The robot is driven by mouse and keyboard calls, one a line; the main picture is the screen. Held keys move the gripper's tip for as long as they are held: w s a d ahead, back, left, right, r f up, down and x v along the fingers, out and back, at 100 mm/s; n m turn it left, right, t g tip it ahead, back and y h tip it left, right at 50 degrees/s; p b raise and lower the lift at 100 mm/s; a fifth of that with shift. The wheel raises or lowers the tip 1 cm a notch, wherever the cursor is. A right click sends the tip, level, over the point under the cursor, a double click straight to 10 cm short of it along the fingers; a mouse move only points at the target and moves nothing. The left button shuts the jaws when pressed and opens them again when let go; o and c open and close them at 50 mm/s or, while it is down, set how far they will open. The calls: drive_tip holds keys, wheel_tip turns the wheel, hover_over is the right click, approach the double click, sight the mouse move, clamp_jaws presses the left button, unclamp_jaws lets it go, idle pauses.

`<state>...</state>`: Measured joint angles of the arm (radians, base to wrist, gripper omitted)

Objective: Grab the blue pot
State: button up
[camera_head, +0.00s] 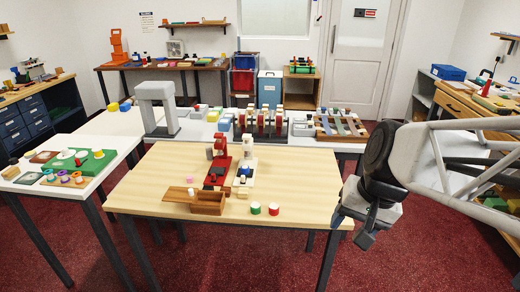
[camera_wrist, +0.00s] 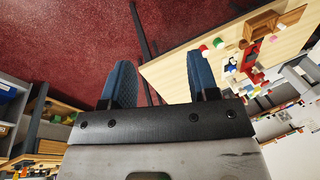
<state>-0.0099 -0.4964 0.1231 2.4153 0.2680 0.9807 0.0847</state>
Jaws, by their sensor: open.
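A small blue pot (camera_head: 244,171) sits on the white machine (camera_head: 245,161), near the middle of the light wooden table (camera_head: 150,183). A green pot (camera_head: 255,208) and a red pot (camera_head: 273,209) with pale tops stand side by side closer to the table's front edge. My gripper (camera_head: 353,228) is off the table's right front corner, well to the right of the blue pot. In the wrist view my gripper (camera_wrist: 161,85) has its two blue fingers wide apart, with only floor and table edge between them.
A red machine (camera_head: 217,164) stands directly left of the white one. A wooden box (camera_head: 208,203) lies in front of them, with a flat board (camera_head: 178,194) beside it. A grey arch (camera_head: 158,106) and a slatted rack (camera_head: 340,127) stand behind. The table's right side is bare.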

drive_tip(key=w+a+f+m+y, duration=0.25)
drive_tip(key=w+a, duration=0.25)
drive_tip(key=w, duration=0.5)
drive_tip(key=w+a+f+m+y, duration=0.1)
drive_tip(key=w+a+m+y, duration=0.4)
drive_tip(key=w, duration=0.6)
drive_tip(key=w+a+f+m+y, duration=0.25)
drive_tip(key=w+a, duration=0.35)
drive_tip(key=w, duration=0.4)
drive_tip(key=w+a+f+m+t+y, duration=0.1)
drive_tip(key=w+f+m, duration=0.4)
drive_tip(key=w, duration=0.6)
drive_tip(key=w+a+f+m+t+y, duration=0.2)
drive_tip(key=w+a+f+m+t, duration=0.2)
drive_tip(key=w+f, duration=0.6)
drive_tip(key=shift+w+a+f+m+t, duration=0.15)
drive_tip(key=shift+w+a+m+t, duration=0.1)
drive_tip(key=shift+w+m+t, duration=0.8)
drive_tip(key=shift+s+f, duration=0.1)
drive_tip(key=shift+s, duration=0.1)
approach(245, 170)
drive_tip(key=shift+w+a+f, duration=0.1)
drive_tip(key=shift+w+a, duration=0.1)
drive_tip(key=shift+w, duration=0.4)
drive_tip(key=shift+w+a, duration=0.2)
drive_tip(key=shift+w, duration=0.4)
drive_tip(key=shift+w+a, duration=0.3)
drive_tip(key=shift+a, duration=0.3)
